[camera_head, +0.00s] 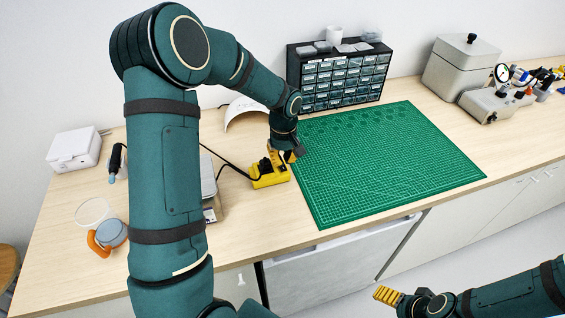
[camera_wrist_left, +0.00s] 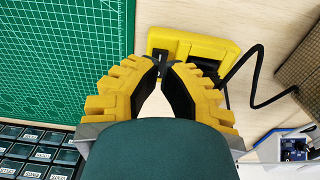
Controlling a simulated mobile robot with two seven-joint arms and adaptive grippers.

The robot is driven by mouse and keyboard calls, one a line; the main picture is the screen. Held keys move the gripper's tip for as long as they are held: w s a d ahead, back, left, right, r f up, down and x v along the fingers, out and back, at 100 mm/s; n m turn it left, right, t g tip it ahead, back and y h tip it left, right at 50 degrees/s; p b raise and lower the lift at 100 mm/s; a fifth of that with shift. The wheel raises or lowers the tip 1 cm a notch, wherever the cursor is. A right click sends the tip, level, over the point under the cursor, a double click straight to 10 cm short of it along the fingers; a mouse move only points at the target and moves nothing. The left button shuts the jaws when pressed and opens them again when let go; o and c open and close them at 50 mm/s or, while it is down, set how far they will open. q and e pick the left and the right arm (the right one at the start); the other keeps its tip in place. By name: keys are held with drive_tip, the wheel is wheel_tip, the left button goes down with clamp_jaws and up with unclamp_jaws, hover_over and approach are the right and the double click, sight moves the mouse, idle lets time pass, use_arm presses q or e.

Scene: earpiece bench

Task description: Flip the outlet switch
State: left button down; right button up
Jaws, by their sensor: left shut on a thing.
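The yellow outlet box (camera_head: 268,182) lies on the bench just left of the green mat, with a black cord plugged into it. In the left wrist view the outlet box (camera_wrist_left: 212,46) shows beyond my fingers. A dark switch (camera_wrist_left: 160,54) sits at its left end. My left gripper (camera_head: 284,156) reaches down onto the outlet. In the left wrist view the left gripper's fingertips (camera_wrist_left: 164,68) close together at the switch, whose contact area they partly hide. My right gripper (camera_head: 388,296) is low at the front right, away from the bench top; its finger opening is unclear.
The green cutting mat (camera_head: 390,160) fills the middle of the bench. A black drawer cabinet (camera_head: 340,80) stands behind it. A black cord (camera_wrist_left: 257,80) runs from the outlet.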

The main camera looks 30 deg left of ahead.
sight(283, 168)
use_arm(q)
drive_tip(key=shift+r+p, duration=1.3)
drive_tip(key=shift+r, duration=1.1)
